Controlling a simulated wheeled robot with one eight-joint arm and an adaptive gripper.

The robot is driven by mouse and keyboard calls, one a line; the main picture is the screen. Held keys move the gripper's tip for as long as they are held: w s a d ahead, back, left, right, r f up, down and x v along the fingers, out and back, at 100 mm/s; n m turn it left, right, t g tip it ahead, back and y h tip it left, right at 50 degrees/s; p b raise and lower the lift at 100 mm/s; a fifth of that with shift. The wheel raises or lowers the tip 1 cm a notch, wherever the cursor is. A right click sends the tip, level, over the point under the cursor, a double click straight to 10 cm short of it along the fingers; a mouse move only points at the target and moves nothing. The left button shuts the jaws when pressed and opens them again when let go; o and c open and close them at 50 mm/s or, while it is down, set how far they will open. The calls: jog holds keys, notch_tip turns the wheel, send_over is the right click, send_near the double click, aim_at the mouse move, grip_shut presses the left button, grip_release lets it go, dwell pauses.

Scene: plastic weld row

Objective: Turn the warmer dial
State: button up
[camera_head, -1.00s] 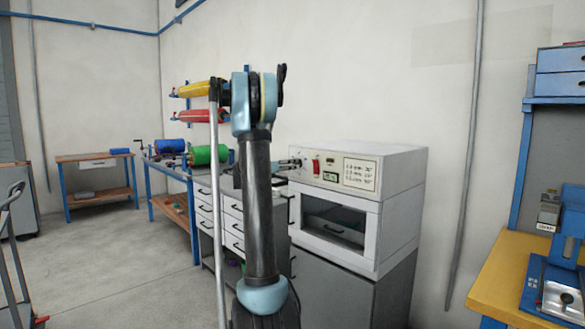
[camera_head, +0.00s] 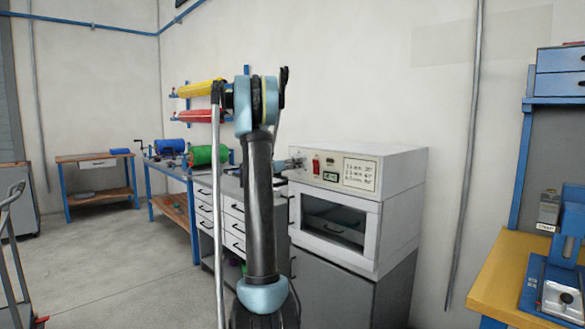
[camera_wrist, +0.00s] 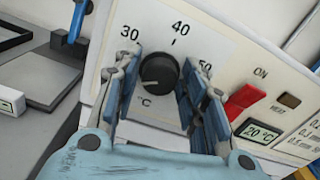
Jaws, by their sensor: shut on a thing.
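The warmer is a white box oven (camera_head: 395,210) with a glass-fronted door, right of my arm in the head view. Its black round dial (camera_wrist: 159,70) shows in the wrist view, under a scale marked 30, 40 and 50 with °C below. My gripper (camera_wrist: 161,76) is shut on the dial, with a blue-grey finger on each side. A pale mark shows on the dial's lower left. In the head view my gripper (camera_head: 292,164) is small at the panel's left end, and the dial cannot be made out there.
A red switch (camera_wrist: 240,100) marked ON and a green display (camera_wrist: 260,132) reading 20 °C sit right of the dial. A drawer bench (camera_head: 205,205) stands left of the warmer. A yellow-topped bench (camera_head: 495,275) stands at the right. Open floor lies at the left.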

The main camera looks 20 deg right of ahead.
jog(key=m, duration=1.1)
jog(key=shift+s+m, duration=0.1)
jog(key=shift+m, duration=0.3)
jog(key=shift+f, duration=0.1)
dwell(0.4)
jog(key=o, duration=1.1)
jog(key=shift+c, duration=0.2)
jog(key=shift+a, duration=0.1)
jog(key=v, duration=1.2)
